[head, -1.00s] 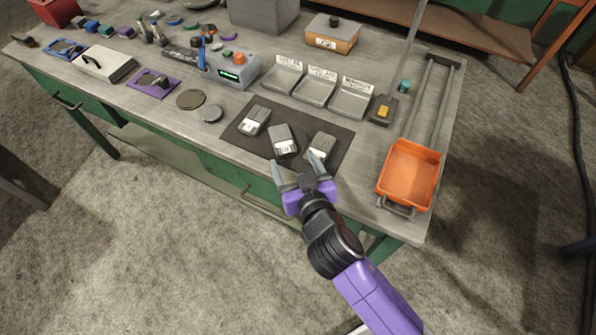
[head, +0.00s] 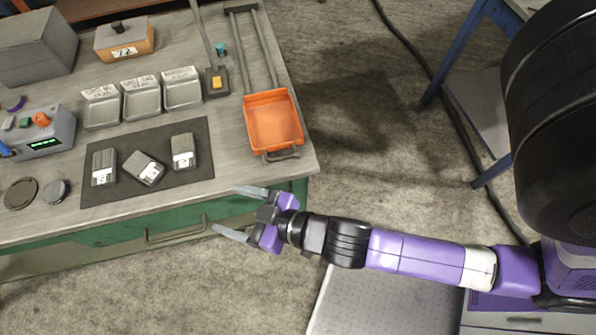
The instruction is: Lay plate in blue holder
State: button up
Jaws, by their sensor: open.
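My gripper (head: 238,212) is open and empty. It points left at the table's front edge, below the orange tray, with its fingers apart. Which thing is the plate I cannot tell for sure. A dark round disc (head: 20,193) and a smaller grey disc (head: 55,191) lie flat on the table at the far left, well away from my gripper. The blue holder is outside the current head view.
The workbench (head: 225,165) holds a dark mat (head: 120,190) with several grey devices, three labelled trays (head: 142,99), a grey control box (head: 45,133) and an orange tray (head: 273,122) with rails. Open floor lies right of the bench; a black cable (head: 420,62) crosses it.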

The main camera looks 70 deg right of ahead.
jog(key=v, duration=1.1)
jog(key=shift+d+y, duration=0.4)
jog(key=shift+d, duration=0.05)
jog(key=shift+o, duration=0.4)
jog(key=s+d+r, duration=0.1)
jog(key=s+r, duration=0.5)
jog(key=shift+s+d+t+h, duration=0.2)
jog(key=shift+d+t+h, duration=0.05)
jog(key=shift+t+h, duration=0.15)
